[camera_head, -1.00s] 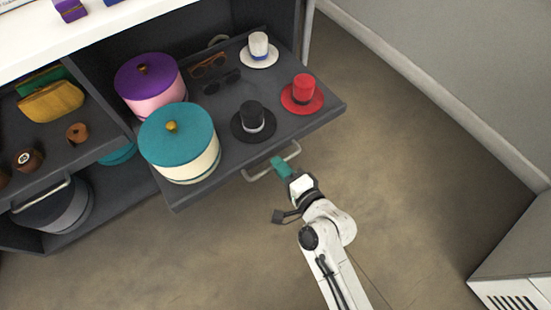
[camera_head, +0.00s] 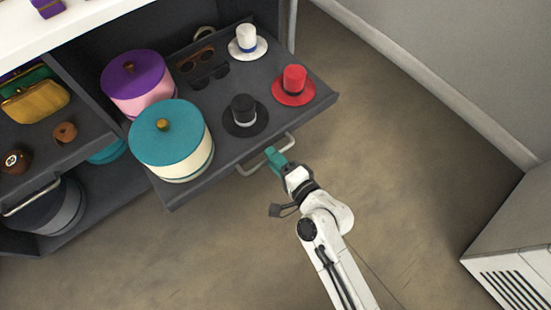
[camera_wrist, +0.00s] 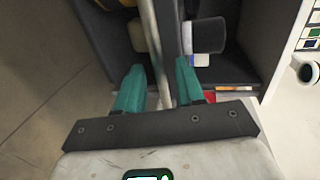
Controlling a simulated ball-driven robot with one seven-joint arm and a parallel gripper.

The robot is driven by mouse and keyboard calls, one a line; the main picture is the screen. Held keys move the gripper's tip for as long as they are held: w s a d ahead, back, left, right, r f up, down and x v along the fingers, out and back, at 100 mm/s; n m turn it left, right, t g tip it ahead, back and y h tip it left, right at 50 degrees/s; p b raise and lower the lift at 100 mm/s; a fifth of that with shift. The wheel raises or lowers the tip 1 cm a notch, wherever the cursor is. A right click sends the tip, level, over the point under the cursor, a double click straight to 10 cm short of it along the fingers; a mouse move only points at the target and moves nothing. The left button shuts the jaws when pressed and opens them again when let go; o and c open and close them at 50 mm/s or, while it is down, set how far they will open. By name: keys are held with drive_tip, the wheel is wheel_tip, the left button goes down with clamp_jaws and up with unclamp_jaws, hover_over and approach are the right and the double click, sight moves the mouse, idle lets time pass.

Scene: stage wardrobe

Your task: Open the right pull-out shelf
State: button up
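The right pull-out shelf (camera_head: 228,158) is dark grey and stands well out from the cabinet, with hats and boxes on it. Its pale bar handle (camera_head: 248,170) is on the front edge. My gripper (camera_head: 274,158) is at the right part of this handle. In the wrist view, the two teal fingers of my gripper (camera_wrist: 160,78) stand apart on either side of the handle bar (camera_wrist: 157,48). Gaps seem to show between bar and fingers, so the gripper looks open around the bar. The exact contact is hard to see.
On the shelf are a teal-lidded box (camera_head: 170,140), a purple-lidded box (camera_head: 138,85), a black hat (camera_head: 243,115), a red hat (camera_head: 294,87), a white hat (camera_head: 247,42) and glasses. A vented white unit (camera_head: 515,250) stands at right. The floor (camera_head: 400,190) in front is free.

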drive_tip(key=shift+s, duration=0.1)
drive_tip(key=p+v, duration=0.1)
drive_tip(key=v, duration=0.9)
drive_tip(key=shift+s+d, duration=0.25)
drive_tip(key=shift+r, duration=0.1)
drive_tip(key=s+d+n+g+h, duration=0.9)
drive_tip(key=s+d+n+g, duration=0.25)
drive_tip(key=s+d, duration=0.65)
wheel_tip(320, 180, up, 32)
drive_tip(key=w+d+p, duration=0.1)
drive_tip(key=w+p, duration=0.1)
drive_tip(key=p, duration=3.1)
drive_tip(key=shift+w+d+m, duration=0.2)
drive_tip(key=shift+m, duration=0.15)
drive_tip(key=shift+g, duration=0.25)
